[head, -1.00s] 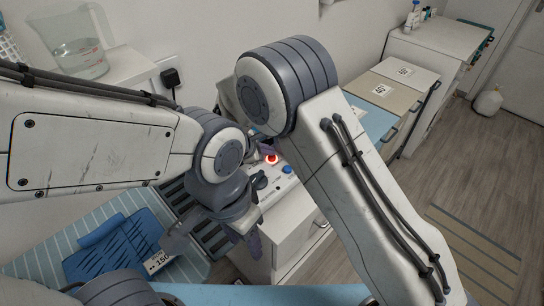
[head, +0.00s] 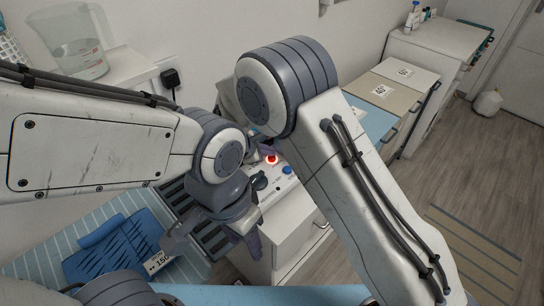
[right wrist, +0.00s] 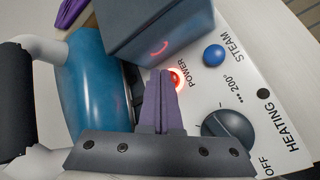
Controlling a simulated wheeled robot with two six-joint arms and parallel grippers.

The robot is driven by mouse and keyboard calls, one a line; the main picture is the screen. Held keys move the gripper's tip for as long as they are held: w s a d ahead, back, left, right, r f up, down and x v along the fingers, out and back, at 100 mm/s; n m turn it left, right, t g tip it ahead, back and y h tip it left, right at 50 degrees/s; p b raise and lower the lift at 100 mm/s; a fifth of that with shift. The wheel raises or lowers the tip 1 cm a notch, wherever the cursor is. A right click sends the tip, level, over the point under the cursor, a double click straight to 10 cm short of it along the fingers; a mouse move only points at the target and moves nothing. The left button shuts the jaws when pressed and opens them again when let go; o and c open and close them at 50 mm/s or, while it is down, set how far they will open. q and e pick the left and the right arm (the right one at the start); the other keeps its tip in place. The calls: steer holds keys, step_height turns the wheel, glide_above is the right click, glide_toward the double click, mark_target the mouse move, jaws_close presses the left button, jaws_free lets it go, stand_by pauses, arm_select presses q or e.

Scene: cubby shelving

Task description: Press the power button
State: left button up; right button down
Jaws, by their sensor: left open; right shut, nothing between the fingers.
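The power button (head: 271,159) glows red on the white control panel (head: 276,188). In the right wrist view the button (right wrist: 178,80), labelled POWER, is partly covered by my right gripper (right wrist: 162,74). Its purple fingers are shut with nothing between them, and their tips overlap the button's left side; I cannot tell whether they touch it. In the head view, only a little of my right gripper (head: 268,148) shows past the arms, close to the button. My left gripper (head: 213,243) is open and empty, lower down, over the striped board's right end.
A blue STEAM button (right wrist: 213,55) and a black HEATING knob (right wrist: 228,128) sit beside the power button. A dark grey box-shaped part (right wrist: 155,30) and a blue rounded body (right wrist: 98,80) stand close to the fingers.

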mark_target(269, 161)
stand_by(0.6)
steer(key=shift+f+b, duration=0.45)
steer(key=shift+b, duration=0.05)
steer(key=shift+r, duration=0.5)
step_height(269, 161, up, 6)
steer(key=p, duration=0.4)
steer(key=shift+p, duration=0.3)
stand_by(0.3)
